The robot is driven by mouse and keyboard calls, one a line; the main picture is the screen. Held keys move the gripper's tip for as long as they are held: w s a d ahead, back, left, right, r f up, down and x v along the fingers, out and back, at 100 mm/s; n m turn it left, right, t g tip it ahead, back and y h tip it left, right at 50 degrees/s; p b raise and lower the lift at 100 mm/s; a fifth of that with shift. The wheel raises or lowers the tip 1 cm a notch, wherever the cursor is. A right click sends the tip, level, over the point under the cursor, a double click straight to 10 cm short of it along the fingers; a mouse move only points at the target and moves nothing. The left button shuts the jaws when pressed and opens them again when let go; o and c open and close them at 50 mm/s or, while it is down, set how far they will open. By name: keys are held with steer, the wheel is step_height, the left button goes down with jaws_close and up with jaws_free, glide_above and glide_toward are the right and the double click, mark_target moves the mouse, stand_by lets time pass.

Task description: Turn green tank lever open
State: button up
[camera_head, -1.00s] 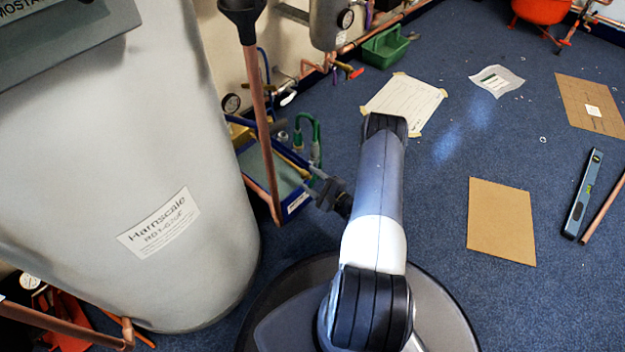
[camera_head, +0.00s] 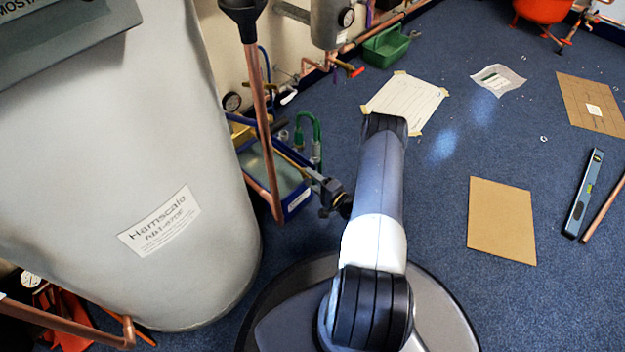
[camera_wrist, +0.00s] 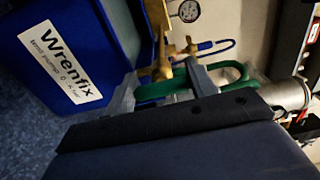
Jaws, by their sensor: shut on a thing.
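A green looped lever (camera_wrist: 165,89) lies between the two grey fingers of my gripper (camera_wrist: 163,88) in the wrist view. My gripper is shut on it. The loop also passes beyond the right finger, and my dark gripper body hides the lower part. Brass fittings (camera_wrist: 163,66) stand just behind the fingers. In the head view my gripper (camera_head: 314,178) is beside a blue tray, low to the left of my arm. A green curved piece (camera_head: 317,132) shows just above it; the exact grip is too small to tell there.
The blue Wrenfix box (camera_wrist: 60,50) is close at left in the wrist view. A large grey tank (camera_head: 120,130) and an upright copper pipe (camera_head: 261,120) stand left of my arm. Floor at right is mostly clear, with cardboard (camera_head: 501,222) and a spirit level (camera_head: 582,195).

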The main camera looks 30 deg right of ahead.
stand_by(0.4)
steer(key=o, duration=1)
steer(key=shift+s, duration=0.1)
steer(key=p+v, duration=0.3)
steer(key=v, duration=0.7)
steer(key=shift+s+d, duration=0.15)
steer(key=shift+s, duration=0.2)
steer(key=shift+w, duration=0.1)
steer(key=b+x, duration=0.3)
steer(key=x, duration=0.8)
